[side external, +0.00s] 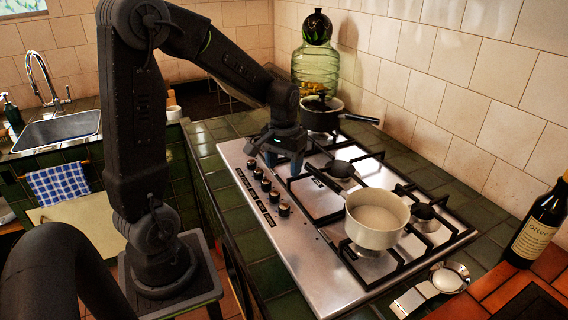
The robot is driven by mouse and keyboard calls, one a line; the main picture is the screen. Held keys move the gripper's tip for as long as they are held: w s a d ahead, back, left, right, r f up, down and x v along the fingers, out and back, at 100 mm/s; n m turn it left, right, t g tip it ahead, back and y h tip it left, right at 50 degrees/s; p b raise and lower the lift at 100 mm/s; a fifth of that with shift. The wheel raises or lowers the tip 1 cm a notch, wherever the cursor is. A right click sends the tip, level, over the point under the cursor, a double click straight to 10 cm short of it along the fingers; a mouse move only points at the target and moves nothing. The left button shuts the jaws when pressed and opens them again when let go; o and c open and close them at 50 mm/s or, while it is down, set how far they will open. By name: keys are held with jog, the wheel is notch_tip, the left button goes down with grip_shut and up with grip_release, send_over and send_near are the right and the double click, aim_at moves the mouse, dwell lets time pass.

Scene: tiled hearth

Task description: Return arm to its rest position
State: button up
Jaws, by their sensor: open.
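My gripper (284,163) is at the end of my arm, low over the left part of the steel gas hob (322,262), near the row of knobs. Its fingers point down and look open, and I see nothing between them. The fingertips are small and partly dark against the burner grates. My arm reaches from its base at the lower left up and across to the hob.
A cream saucepan (376,218) with pale contents stands on the front burner. A dark lidded pot (321,113) stands at the back, before a green glass jar (316,72). An oil bottle (541,222) stands at right. A sink (58,130) is at left.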

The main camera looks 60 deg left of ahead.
jog(key=s+d+r+m+t, duration=0.2)
jog(key=s+d+r+m, duration=0.1)
jog(key=s+d+r, duration=0.2)
jog(key=s+d+r+m+t, duration=0.3)
jog(key=s+d+r, duration=0.2)
jog(key=d, duration=0.5)
jog(key=shift+s+d+r+t, duration=0.3)
jog(key=shift+s+r, duration=0.1)
jog(key=shift+s, duration=0.35)
dwell(1.5)
grip_shut()
dwell(0.4)
dwell(1.1)
